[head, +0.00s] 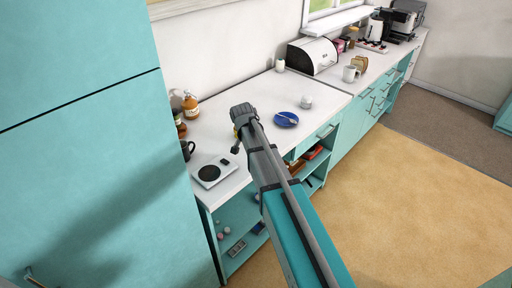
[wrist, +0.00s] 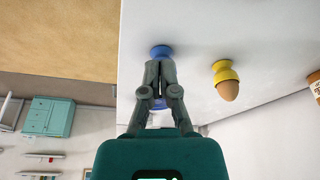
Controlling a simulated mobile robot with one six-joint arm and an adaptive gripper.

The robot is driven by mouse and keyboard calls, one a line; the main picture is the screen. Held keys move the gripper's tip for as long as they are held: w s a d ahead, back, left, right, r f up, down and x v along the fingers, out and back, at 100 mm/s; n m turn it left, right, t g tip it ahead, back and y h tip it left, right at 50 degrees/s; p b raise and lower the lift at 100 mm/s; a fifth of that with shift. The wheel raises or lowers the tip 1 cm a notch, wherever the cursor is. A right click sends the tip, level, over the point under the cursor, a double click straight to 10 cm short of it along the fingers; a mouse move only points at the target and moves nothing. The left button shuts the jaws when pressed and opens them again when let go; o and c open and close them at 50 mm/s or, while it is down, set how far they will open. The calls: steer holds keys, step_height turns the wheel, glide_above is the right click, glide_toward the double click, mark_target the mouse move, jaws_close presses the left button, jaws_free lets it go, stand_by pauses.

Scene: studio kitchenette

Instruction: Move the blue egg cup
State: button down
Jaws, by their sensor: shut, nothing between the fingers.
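The blue egg cup (wrist: 161,51) shows in the wrist view, partly hidden behind my gripper (wrist: 161,63). Blue also shows lower down between the fingers. The fingers are shut with nothing between them and overlap the cup in the picture; I cannot tell whether they touch it. In the head view my gripper (head: 241,112) is over the white worktop (head: 262,95), and I cannot make out the blue cup there. A yellow egg cup (wrist: 224,71) with a brown egg (wrist: 228,91) is to the right in the wrist view, which looks upside down.
On the worktop are a blue plate (head: 287,119), a small white pot (head: 306,102), a scale (head: 211,173) and an amber bottle (head: 190,105). A bread bin (head: 313,55) and a white mug (head: 350,73) stand farther back.

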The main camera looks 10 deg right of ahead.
mark_target(270, 134)
steer(key=shift+b+x, duration=4.65)
steer(key=shift+x, duration=0.35)
steer(key=shift+w+d+r, duration=0.1)
steer(key=shift+w+d, duration=0.45)
steer(key=shift+w, duration=0.25)
steer(key=shift+w+d, duration=0.55)
steer(key=shift+w, duration=0.3)
steer(key=shift+w+d, duration=0.2)
steer(key=shift+w, duration=0.25)
steer(key=w+d, duration=0.2)
steer(key=w, duration=0.2)
steer(key=w+d, duration=0.3)
steer(key=w, duration=0.1)
steer(key=w+d, duration=0.3)
steer(key=shift+w+d, duration=0.1)
steer(key=shift+w, duration=0.3)
steer(key=shift+s, duration=0.15)
